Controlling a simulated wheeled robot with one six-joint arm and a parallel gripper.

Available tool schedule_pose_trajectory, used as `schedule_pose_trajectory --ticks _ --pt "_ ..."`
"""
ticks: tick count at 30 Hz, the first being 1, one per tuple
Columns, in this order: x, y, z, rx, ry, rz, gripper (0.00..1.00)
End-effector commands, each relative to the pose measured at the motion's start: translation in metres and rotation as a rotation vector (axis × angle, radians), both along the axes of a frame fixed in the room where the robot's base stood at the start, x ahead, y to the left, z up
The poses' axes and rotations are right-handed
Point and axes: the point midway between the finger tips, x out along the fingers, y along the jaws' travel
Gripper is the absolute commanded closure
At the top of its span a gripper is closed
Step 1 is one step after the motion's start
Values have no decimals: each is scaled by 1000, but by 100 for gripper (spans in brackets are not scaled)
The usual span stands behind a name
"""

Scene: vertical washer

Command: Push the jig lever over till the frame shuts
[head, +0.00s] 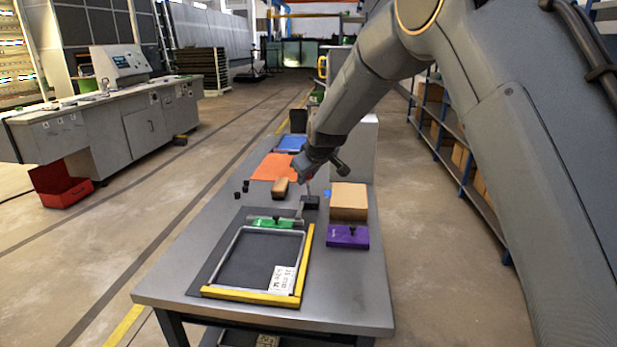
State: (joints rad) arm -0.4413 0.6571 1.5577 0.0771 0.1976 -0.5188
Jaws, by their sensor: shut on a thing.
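The jig (307,250) lies on the table on a dark mat, with yellow bars along its right and near sides. A light grey frame (238,249) lies inside it, with a white label (284,279) at its near right corner. A green block (273,223) with a dark knob sits at the frame's far side. The jig lever (301,209) rises by the far right corner, its upper part small and partly hidden. My gripper (305,184) is at the lever's upper end, shut on it. The fingertips are too small to see clearly.
A cardboard box (349,200) and a purple block (347,236) stand to the right of the jig. A black block (310,202) is close by the lever. A tan block (280,187), an orange mat (273,166) and a blue tray (291,143) lie farther back. Small black pieces (242,187) lie left.

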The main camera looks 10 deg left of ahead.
Motion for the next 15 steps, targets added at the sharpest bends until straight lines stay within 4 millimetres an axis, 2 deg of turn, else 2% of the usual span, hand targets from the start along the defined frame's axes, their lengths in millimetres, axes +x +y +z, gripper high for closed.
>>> schedule_pose_trajectory --ticks 11,12,14,15 --pt "-3 0 -5 -2 10 1 100" --pt "-3 0 -5 -2 10 0 70" --pt "-2 -1 -5 -3 9 -1 60" --pt "-1 -2 -4 -2 8 -3 59"
